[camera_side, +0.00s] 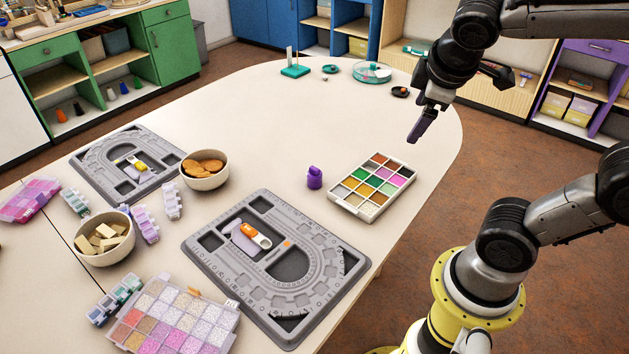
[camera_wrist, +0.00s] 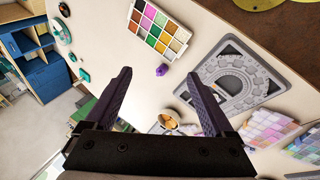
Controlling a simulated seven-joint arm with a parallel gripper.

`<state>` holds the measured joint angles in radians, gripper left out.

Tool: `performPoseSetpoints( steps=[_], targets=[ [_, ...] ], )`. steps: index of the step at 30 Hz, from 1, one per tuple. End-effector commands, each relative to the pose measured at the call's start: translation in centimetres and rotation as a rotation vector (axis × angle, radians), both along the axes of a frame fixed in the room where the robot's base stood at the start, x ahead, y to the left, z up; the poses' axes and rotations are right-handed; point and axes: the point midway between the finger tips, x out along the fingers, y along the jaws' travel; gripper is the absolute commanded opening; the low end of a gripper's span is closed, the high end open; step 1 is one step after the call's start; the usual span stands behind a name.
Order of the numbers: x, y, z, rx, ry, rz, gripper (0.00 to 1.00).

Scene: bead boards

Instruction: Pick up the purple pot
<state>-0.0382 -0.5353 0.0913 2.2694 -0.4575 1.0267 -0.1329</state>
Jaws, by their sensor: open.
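The purple pot (camera_side: 314,177) is a small upright container on the white table, between the near grey bead board and the colour tray. It also shows in the wrist view (camera_wrist: 161,70), small, beyond and between my fingertips. My gripper (camera_side: 423,124) is open and empty, high above the table near its right end, to the right of and well above the pot. In the wrist view both dark fingers (camera_wrist: 159,73) are spread wide with nothing between them.
A colour tray (camera_side: 343,205) stands just right of the pot. A grey bead board (camera_side: 212,257) lies in front of it. A bowl of brown discs (camera_side: 194,184) is to the left. The table behind the pot is clear.

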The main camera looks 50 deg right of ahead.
Motion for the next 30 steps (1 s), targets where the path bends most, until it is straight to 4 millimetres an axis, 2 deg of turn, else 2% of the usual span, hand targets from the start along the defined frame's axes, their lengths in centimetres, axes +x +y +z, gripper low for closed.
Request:
performPoseSetpoints(
  steps=[3,8,14,18,20,24,27,30],
  targets=[
    [3.6,-1.6,-0.3,-0.156,0.130,0.087,0.88],
    [9.2,-2.8,-1.5,-0.376,0.307,0.228,0.88],
    [16.5,-2.5,-5.2,-0.627,0.508,0.417,0.88],
    [21.0,-1.1,-9.3,-0.785,0.634,0.561,0.88],
    [22.6,-0.2,-11.5,-0.847,0.684,0.624,0.88],
    [25.3,2.0,-17.6,-0.976,0.794,0.770,0.88],
    [26.0,3.6,-22.1,-1.039,0.862,0.865,0.88],
    [25.6,4.7,-26.0,-1.070,0.922,0.936,0.88]
  ],
)
